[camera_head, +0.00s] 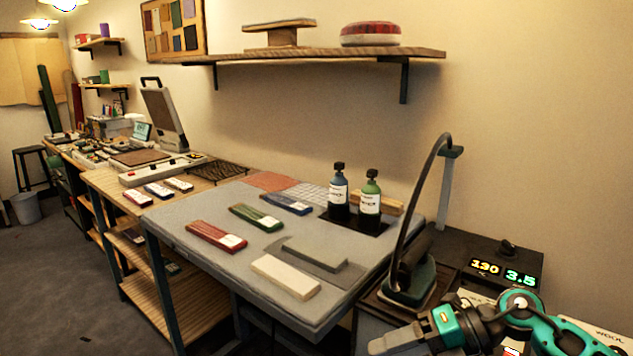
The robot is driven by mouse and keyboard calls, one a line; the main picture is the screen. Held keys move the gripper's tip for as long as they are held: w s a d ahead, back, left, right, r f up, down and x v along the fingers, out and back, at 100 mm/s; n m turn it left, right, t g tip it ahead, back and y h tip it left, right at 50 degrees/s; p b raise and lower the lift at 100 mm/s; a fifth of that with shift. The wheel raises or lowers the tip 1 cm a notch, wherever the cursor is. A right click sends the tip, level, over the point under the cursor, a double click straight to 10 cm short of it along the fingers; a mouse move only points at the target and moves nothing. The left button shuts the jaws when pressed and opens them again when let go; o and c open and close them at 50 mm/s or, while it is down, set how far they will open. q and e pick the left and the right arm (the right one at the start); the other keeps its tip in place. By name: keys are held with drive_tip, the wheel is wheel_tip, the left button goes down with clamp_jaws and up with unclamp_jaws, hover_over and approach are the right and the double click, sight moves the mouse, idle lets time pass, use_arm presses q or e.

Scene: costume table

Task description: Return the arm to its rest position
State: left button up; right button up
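My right arm comes in from the lower right corner, with teal and dark links. Its gripper (382,344) points left at the bottom edge, in front of the worktable and beside the dark stand with the curved arm. The gap between its fingers does not show, so I cannot tell if it is open or shut. No object shows in it. My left arm and gripper are not in view.
The grey-topped worktable (190,222) holds red, green and blue blocks, pale blocks and two bottles (338,195). A curved-arm stand (412,285) and a digital display unit (505,265) are close to my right arm. Open floor (70,290) lies left.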

drive_tip(key=a+r+m+t+y, duration=0.2)
drive_tip(key=a+m+t+y, duration=0.2)
drive_tip(key=a+m+y, duration=0.1)
drive_tip(key=s+d+f+m+t+h, duration=0.2)
drive_tip(key=d+f+m+t+h, duration=0.3)
drive_tip(key=m, duration=0.6)
drive_tip(key=s+d+f+m+t+h, duration=0.2)
drive_tip(key=f+m+t+h, duration=0.45)
drive_tip(key=m, duration=0.45)
drive_tip(key=s+d+f+m+g+h, duration=0.2)
drive_tip(key=s+f+m+g+h, duration=0.2)
drive_tip(key=s+f, duration=0.5)
drive_tip(key=shift+s+d+f+m+g, duration=0.2)
drive_tip(key=shift+s+f+m+g, duration=0.15)
drive_tip(key=shift+f+m+g, duration=0.5)
